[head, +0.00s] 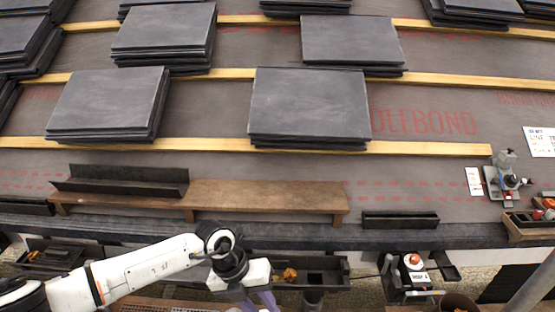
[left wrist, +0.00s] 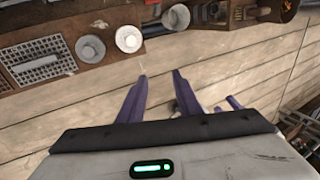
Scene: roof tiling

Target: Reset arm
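My left arm comes in from the lower left in the head view. My left gripper (head: 258,301) hangs at the bottom edge with its purple fingers partly cut off by the frame. In the left wrist view the two purple fingers of the left gripper (left wrist: 160,92) stand apart with nothing between them. They are over pale wooden planks (left wrist: 60,112). My right gripper does not show in either view.
Stacks of dark slates (head: 308,102) lie on the roof between wooden battens (head: 440,147). A brown plank bench (head: 265,196) and a dark trough (head: 120,182) stand near the eave. Cups (left wrist: 129,38) and a grid tray (left wrist: 42,69) lie beyond the left fingers.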

